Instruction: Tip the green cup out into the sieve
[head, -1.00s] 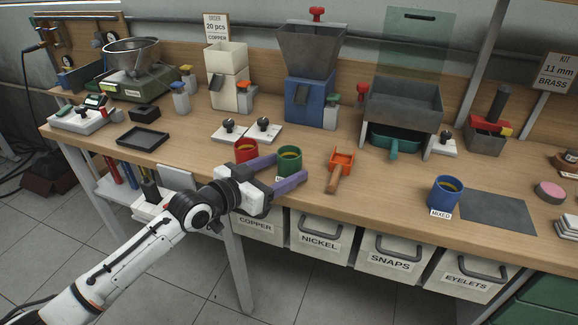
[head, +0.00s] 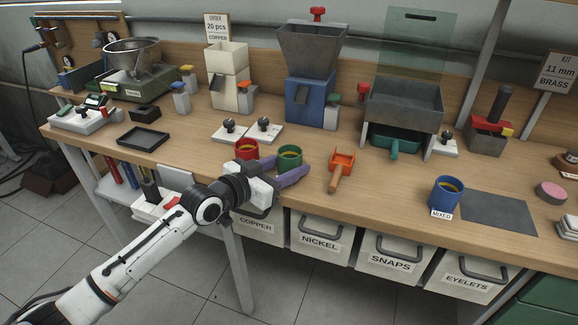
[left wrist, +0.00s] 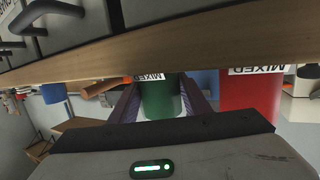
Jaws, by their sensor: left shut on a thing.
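The green cup (head: 290,154) stands upright at the front of the bench, with yellowish contents showing inside. It is upside down in the left wrist view (left wrist: 160,98), with a MIXED label. My left gripper (head: 291,168) has its purple fingers on either side of the cup and is shut on it. The cup looks to be still at bench height; whether it touches the bench is hard to tell. The grey open-topped box (head: 404,100) on a stand at the back right, which looks like the sieve, has a teal tray (head: 397,140) under it.
A red cup (head: 246,148) stands close left of the green cup. An orange scoop (head: 341,166) lies to its right. A blue MIXED cup (head: 446,193) stands farther right. A blue hopper machine (head: 309,100) stands behind. Bare bench lies between scoop and blue cup.

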